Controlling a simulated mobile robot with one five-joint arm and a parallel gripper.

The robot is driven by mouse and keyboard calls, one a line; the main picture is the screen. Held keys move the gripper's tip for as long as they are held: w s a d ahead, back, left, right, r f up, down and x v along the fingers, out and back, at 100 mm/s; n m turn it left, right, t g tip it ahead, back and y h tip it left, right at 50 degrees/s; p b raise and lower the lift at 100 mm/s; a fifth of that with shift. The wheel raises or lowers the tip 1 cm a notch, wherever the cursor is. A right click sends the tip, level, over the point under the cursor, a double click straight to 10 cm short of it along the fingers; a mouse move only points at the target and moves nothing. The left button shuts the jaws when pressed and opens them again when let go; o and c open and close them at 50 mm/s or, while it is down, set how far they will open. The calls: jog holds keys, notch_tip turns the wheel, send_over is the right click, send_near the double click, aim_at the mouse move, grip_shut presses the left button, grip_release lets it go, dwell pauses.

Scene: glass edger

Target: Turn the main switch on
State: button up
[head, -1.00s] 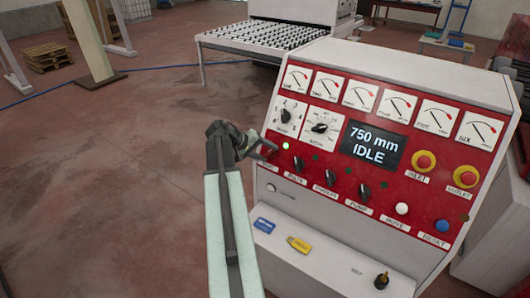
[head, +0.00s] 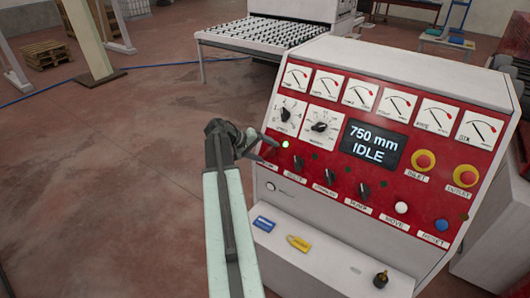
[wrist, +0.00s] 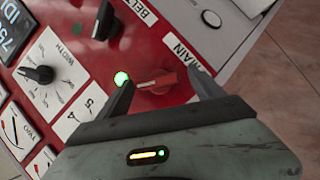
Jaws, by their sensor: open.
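The main switch (wrist: 155,83) is a red knob on the red panel, beside the label MAIN (wrist: 178,52) in the wrist view. My gripper (wrist: 163,88) is open, with one jaw on each side of the red knob. I cannot tell whether the jaws touch it. A lit green lamp (wrist: 121,78) sits next to the knob, close to the left jaw. In the head view my gripper (head: 262,143) is at the left edge of the panel and hides the switch. The lit green lamp (head: 285,144) shows just right of the jaws.
Black knobs (head: 300,169) stand in a row to the right of my gripper. The display (head: 375,145) reads 750 mm and IDLE. Yellow-and-red buttons (head: 424,161) are at the right. A blue tag (head: 263,224) and a yellow tag (head: 298,243) lie on the ledge below. Floor left of the console is open.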

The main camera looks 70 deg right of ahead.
aim_at(267, 150)
jog(key=p+v, duration=0.2)
jog(key=v, duration=0.2)
jog(key=shift+r+p, duration=0.4)
jog(key=w+a, duration=0.8)
jog(key=a, duration=0.1)
jog(key=shift+w+f+b, duration=0.3)
jog(key=shift+w, duration=0.05)
jog(key=w+a+f+n+t+b, duration=0.2)
jog(key=w+a+f+n+b, duration=0.1)
jog(key=w+a+f+b, duration=0.7)
jog(key=w+a+f+n+t+b, duration=0.2)
jog(key=w+a+f+b, duration=0.3)
jog(key=w+a+f, duration=0.55)
jog(key=w+a+f+n+t+y+b, duration=0.15)
jog(key=a+f+b, duration=0.25)
jog(key=a, duration=0.6)
jog(key=a+f+n+t+y+b, duration=0.1)
jog(key=a+f+n+b, duration=0.2)
jog(key=a, duration=0.7)
jog(key=s+a+f+n+y+b, duration=0.1)
jog(key=a+f+y, duration=0.1)
jog(key=a, duration=0.6)
jog(key=s+a+f+n+y+b, duration=0.1)
jog(key=a+f+y, duration=0.1)
jog(key=a, duration=0.6)
jog(key=shift+f+y, duration=0.35)
jog(key=shift+f, duration=0.25)
